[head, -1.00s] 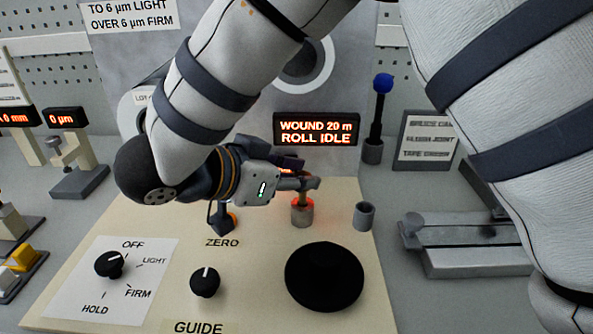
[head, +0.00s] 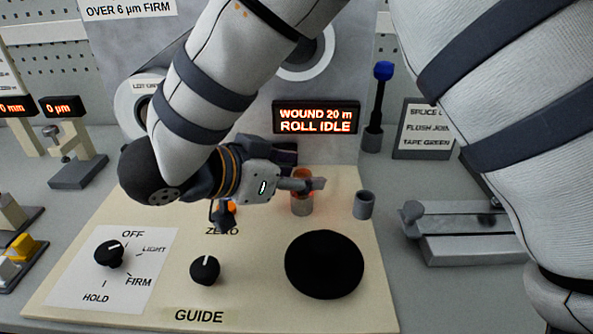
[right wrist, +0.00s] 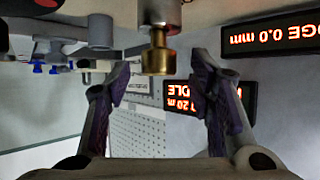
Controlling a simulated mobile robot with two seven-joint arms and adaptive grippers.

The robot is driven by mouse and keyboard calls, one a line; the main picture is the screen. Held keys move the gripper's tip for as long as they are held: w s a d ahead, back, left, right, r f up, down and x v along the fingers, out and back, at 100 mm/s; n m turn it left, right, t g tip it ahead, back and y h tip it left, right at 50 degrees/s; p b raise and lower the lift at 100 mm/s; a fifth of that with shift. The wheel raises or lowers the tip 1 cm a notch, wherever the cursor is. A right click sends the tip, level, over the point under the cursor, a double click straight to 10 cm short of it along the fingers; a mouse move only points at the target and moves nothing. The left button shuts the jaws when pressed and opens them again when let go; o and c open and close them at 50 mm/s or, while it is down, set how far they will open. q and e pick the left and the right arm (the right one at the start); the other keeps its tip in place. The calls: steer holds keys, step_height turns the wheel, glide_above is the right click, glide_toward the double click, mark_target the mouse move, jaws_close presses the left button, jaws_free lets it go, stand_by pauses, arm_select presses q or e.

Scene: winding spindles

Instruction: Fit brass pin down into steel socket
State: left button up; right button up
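The steel socket (head: 302,206) stands on the cream panel, with a reddish glow on it, and also shows at the top of the right wrist view (right wrist: 160,12). The brass pin (right wrist: 158,56) has its narrow end at the socket's mouth, in line with it; how deep it sits is hard to tell. In the head view the pin is mostly hidden by the fingers. My right gripper (head: 306,185) is just above the socket. In the right wrist view its fingers (right wrist: 163,85) are spread, one on each side of the pin, with gaps. My left gripper is out of view.
A grey cup (head: 364,206) stands right of the socket. A large black knob (head: 324,265) lies in front, with the GUIDE knob (head: 205,269) to its left. A display (head: 316,117) reading "WOUND 20 m ROLL IDLE" is behind. A blue-topped tool (head: 382,72) stands at the back right.

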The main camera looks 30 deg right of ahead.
steer(key=shift+a, duration=0.1)
steer(key=v, duration=1.2)
